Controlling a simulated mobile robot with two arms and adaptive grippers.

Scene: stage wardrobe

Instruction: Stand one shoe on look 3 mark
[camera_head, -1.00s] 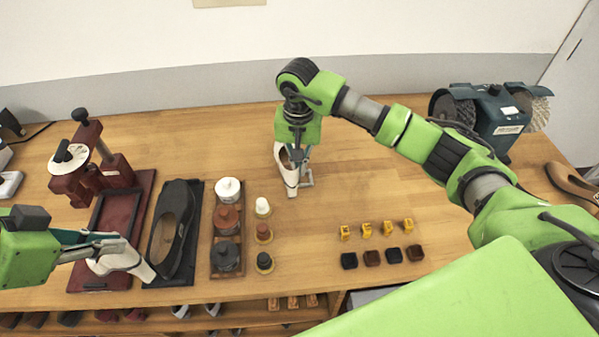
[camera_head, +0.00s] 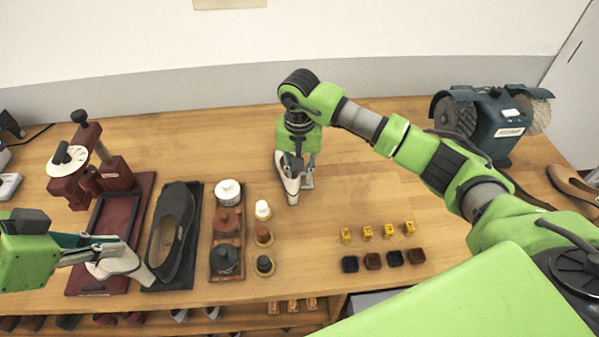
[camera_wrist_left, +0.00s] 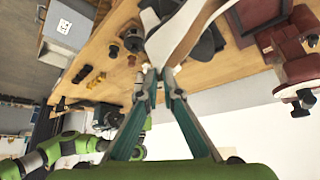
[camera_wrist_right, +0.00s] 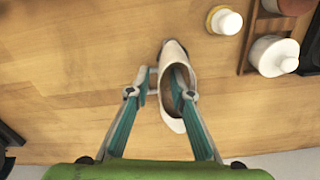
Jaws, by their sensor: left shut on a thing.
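A white shoe (camera_head: 128,264) is in my left gripper (camera_head: 112,246), which is shut on it at the front left. The shoe also shows between the fingertips in the left wrist view (camera_wrist_left: 180,30). A second white shoe (camera_head: 286,183) is on the table in the middle, toe toward the front. My right gripper (camera_head: 299,170) is down at it. In the right wrist view the fingers are apart, one inside the shoe's opening (camera_wrist_right: 172,112) and one outside its wall. I cannot make out a look 3 mark.
A black shoe (camera_head: 171,232) lies on a dark mat beside the held shoe. A wooden tray (camera_head: 240,263) of jars stands right of it, with small bottles (camera_head: 262,210) alongside. Yellow and dark blocks (camera_head: 373,260) sit front right. A grinder (camera_head: 485,115) stands back right.

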